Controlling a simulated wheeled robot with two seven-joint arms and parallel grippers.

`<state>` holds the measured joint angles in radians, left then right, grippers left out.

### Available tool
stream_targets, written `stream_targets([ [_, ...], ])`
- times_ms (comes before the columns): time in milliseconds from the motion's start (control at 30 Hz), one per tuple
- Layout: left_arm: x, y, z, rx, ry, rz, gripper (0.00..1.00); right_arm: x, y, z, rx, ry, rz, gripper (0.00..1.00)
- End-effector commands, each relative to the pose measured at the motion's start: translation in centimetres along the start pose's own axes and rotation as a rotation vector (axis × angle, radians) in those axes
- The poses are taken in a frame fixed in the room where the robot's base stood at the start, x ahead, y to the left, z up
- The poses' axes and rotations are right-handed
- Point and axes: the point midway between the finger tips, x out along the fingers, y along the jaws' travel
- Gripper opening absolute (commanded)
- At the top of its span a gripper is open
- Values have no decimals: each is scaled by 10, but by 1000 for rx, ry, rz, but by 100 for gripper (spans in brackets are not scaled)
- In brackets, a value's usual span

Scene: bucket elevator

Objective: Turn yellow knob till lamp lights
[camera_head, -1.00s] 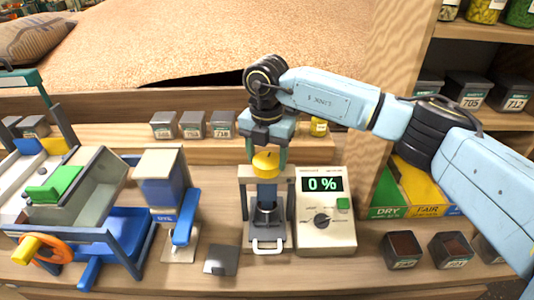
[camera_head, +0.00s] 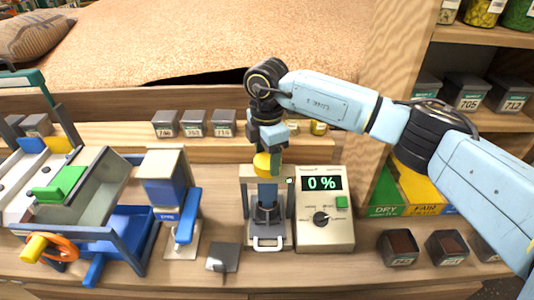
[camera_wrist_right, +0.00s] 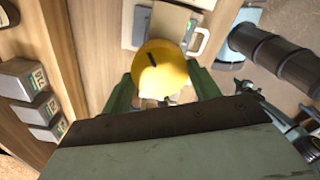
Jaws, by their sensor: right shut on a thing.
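The yellow knob (camera_head: 263,164) sits on top of a small press-like stand (camera_head: 247,203) with a dark cup under it. My right gripper (camera_head: 268,158) comes down on the knob from above. In the right wrist view, the gripper's green fingers (camera_wrist_right: 163,92) are on both sides of the round yellow knob (camera_wrist_right: 160,68), which has a dark slot mark. The gripper is shut on the knob. A small dark spot with a greenish point (camera_head: 290,181) shows at the stand's upper right; I cannot tell whether it is a lit lamp. My left gripper is not in view.
A cream meter (camera_head: 325,232) reading 0 % stands right of the stand. A blue-and-grey unit (camera_head: 163,185) stands left, beyond a flat dark plate (camera_head: 223,258). Several small grey bins line the back ledge.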

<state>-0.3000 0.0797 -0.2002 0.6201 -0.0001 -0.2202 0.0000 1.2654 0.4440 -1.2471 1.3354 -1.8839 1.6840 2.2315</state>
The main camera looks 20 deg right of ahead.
Motion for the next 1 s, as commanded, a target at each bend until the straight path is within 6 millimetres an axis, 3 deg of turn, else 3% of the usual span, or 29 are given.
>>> stream_targets([
  [567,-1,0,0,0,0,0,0,-2,1,1,31,-1,5,38],
  [600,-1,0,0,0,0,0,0,-2,1,1,31,-1,5,66],
  [733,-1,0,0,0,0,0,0,-1,1,1,30,-1,3,83],
  [1000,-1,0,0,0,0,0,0,-1,0,0,29,0,1,83],
])
